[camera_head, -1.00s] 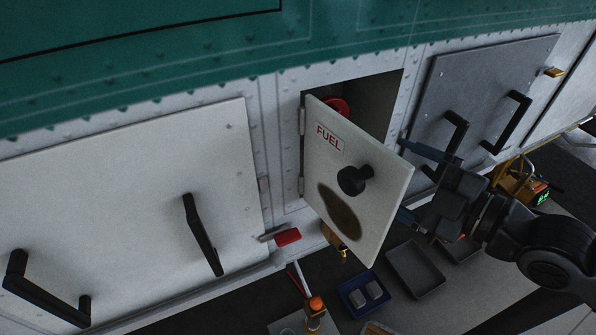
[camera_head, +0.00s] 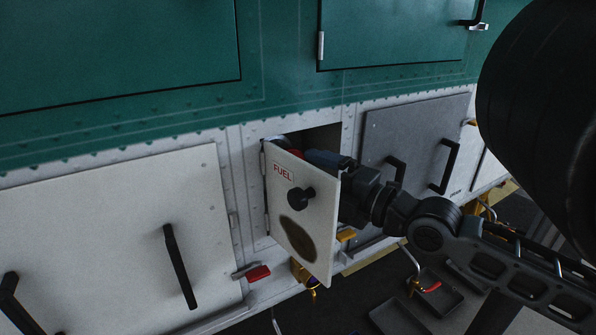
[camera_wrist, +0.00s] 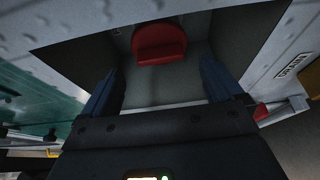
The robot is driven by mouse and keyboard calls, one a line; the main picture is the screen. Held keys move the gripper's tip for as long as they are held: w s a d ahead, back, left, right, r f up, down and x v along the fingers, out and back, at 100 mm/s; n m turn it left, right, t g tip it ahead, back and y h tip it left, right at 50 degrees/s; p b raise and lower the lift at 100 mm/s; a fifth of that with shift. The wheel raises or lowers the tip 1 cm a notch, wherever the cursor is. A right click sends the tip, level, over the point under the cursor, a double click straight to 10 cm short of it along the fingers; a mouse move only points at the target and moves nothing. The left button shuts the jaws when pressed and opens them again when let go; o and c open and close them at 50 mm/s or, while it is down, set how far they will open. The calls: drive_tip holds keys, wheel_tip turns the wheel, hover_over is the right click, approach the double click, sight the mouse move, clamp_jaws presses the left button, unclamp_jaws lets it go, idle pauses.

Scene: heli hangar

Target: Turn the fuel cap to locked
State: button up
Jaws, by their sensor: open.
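The red fuel cap (camera_wrist: 159,42) shows in the wrist view inside the recess, ahead of my gripper and roughly between the lines of its two fingers. In the head view only a bit of the cap (camera_head: 297,152) shows above the door edge. My gripper (camera_wrist: 160,88) is open, with its blue fingers apart and nothing between them. In the head view my gripper (camera_head: 328,160) reaches behind the open door into the recess. The white door marked FUEL (camera_head: 312,225) stands swung out and has a black knob (camera_head: 300,198). The cap's lock marking cannot be read.
A closed white panel with black handles (camera_head: 100,230) is left of the recess, and a grey panel (camera_head: 415,135) is right. A red-gripped lever (camera_head: 257,273) sits below the door. Trays (camera_head: 400,315) lie on the floor.

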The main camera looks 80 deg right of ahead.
drive_tip(key=shift+p+x, duration=0.6)
drive_tip(key=shift+x, duration=1.65)
drive_tip(key=shift+c, duration=0.3)
drive_tip(key=c, duration=0.8)
